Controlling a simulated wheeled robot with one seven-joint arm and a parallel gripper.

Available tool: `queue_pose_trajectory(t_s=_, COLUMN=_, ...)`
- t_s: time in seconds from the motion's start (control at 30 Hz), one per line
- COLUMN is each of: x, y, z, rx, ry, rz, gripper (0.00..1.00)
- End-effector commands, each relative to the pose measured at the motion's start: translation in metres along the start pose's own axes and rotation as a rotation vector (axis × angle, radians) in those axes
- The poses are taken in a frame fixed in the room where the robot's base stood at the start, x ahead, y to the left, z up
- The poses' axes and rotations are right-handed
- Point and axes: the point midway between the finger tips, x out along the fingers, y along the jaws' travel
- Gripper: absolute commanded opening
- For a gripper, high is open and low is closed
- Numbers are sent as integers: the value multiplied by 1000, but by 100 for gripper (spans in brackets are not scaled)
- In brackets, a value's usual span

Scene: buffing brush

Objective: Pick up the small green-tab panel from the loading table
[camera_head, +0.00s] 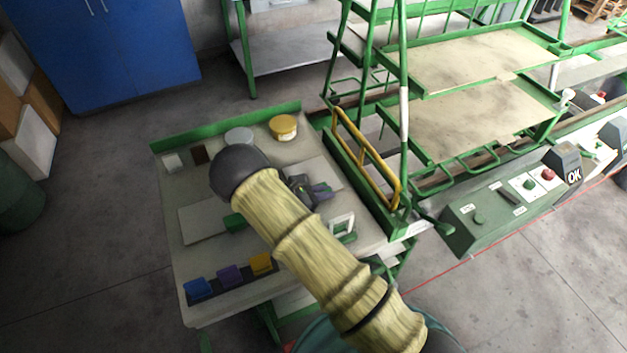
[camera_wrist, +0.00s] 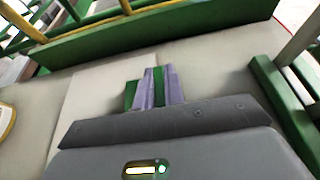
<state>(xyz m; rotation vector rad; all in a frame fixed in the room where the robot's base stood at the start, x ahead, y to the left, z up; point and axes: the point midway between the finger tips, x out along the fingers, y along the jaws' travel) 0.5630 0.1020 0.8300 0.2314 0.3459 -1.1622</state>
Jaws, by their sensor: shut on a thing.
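My gripper (camera_head: 322,191) is over the loading table (camera_head: 180,270), with purple fingers pointing right in the head view. In the wrist view my gripper (camera_wrist: 156,88) is shut on a green tab (camera_wrist: 159,86), with more green showing left of the fingers. A pale flat panel (camera_wrist: 95,85) lies under and beside the fingers; it also shows beyond the gripper in the head view (camera_head: 321,171). I cannot tell whether it is clear of the tabletop. Another pale panel (camera_head: 196,226) with a green tab (camera_head: 235,222) lies left of my arm, partly hidden by it.
Blue, purple and yellow blocks (camera_head: 229,275) line the table's front. A yellow round container (camera_head: 283,127) and a grey round one (camera_head: 238,136) stand at the back. A green rack with a yellow rail (camera_head: 366,157) borders the right side. A white-framed piece (camera_head: 343,224) lies near the right edge.

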Motion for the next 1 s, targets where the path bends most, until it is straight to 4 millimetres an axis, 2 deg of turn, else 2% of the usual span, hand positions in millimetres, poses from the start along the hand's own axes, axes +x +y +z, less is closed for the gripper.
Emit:
queue_pose_trajectory(t_s=0.27, x=-4, y=1, z=2, rx=-1, ry=0, rz=6, gripper=0)
queue_pose_trajectory(t_s=0.47, x=-13, y=1, z=22, rx=2, ry=0, rz=6, gripper=0)
queue_pose_trajectory(t_s=0.57, x=-20, y=2, z=40, rx=2, ry=1, rz=7, gripper=0)
queue_pose_trajectory(t_s=1.0, x=-61, y=1, z=141, rx=4, ry=2, rz=5, gripper=0)
